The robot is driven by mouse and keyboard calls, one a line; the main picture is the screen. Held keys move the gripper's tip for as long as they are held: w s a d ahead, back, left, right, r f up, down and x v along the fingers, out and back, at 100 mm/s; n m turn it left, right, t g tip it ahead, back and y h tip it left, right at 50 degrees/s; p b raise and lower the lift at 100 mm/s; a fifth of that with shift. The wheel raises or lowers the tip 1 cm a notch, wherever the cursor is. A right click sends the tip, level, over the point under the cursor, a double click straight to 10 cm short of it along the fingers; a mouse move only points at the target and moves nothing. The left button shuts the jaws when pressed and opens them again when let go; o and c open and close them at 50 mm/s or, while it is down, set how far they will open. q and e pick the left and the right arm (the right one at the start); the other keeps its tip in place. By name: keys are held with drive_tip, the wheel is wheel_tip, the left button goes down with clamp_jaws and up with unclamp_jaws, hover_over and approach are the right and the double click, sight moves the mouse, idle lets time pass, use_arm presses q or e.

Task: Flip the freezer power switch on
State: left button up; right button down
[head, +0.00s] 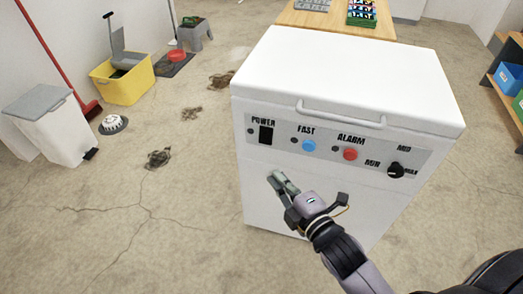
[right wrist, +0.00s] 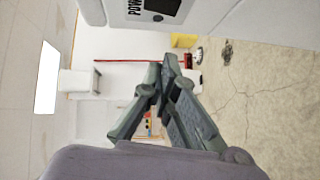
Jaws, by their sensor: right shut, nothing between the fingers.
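The white chest freezer (head: 340,75) stands right of centre in the head view, lid closed. Its black power switch (head: 266,135) sits at the left of the grey front panel, under the word POWER; a small dark indicator lies left of it. I cannot tell which way the switch is tipped. In the right wrist view the switch (right wrist: 153,17) shows partly at the top edge. My right gripper (head: 274,179) is shut and empty, below the switch and in front of the freezer; its fingertips meet in the right wrist view (right wrist: 169,65). My left gripper is not in view.
The panel also has a blue FAST button (head: 309,145), a red ALARM button (head: 350,154) and a black dial (head: 396,170). A white bin (head: 48,125), a yellow bucket (head: 125,84) and floor stains lie left. A shelf (head: 507,80) stands right. The floor left of the freezer is mostly clear.

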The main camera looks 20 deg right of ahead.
sight(266, 136)
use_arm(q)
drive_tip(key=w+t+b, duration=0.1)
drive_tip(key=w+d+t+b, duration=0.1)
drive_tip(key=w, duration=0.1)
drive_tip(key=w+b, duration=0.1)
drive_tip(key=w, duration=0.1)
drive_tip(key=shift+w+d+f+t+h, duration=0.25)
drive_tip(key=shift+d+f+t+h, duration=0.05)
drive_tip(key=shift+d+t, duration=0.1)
use_arm(e)
drive_tip(key=d+x, duration=0.2)
drive_tip(key=x, duration=1.1)
drive_tip(key=shift+w+d+f, duration=0.15)
drive_tip(key=shift+w+d, duration=0.05)
drive_tip(key=shift+d, duration=0.2)
